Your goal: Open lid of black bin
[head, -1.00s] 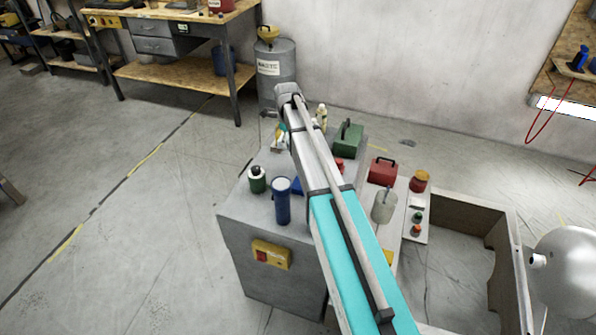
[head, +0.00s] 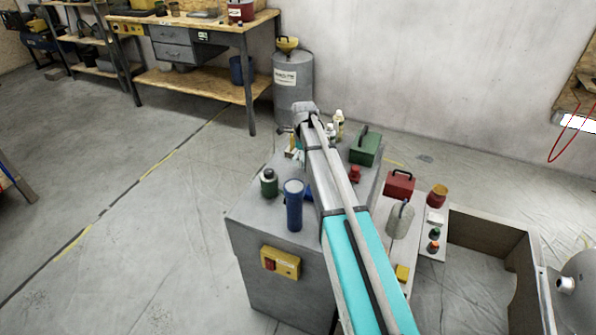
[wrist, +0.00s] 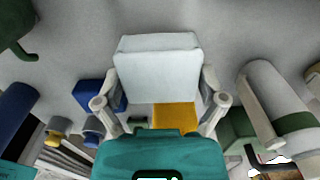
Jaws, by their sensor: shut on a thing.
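My gripper (wrist: 161,88) shows in the wrist view with one finger on each side of a pale grey block (wrist: 157,62). The fingers are shut on this block. A yellow thing (wrist: 175,116) lies behind it, near the teal palm. In the head view my arm crosses the grey workbench and hides the gripper and the block. I see no thing that is clearly a black bin or its lid in either view. A grey drum (head: 293,92) with a label and a yellow funnel on top stands by the wall.
The grey cabinet (head: 285,225) carries a blue cylinder (head: 293,206), a dark green canister (head: 268,183) and a green box (head: 365,147). A red toolbox (head: 399,184) and a grey can (head: 400,221) are to the right. Open floor (head: 120,235) lies on the left.

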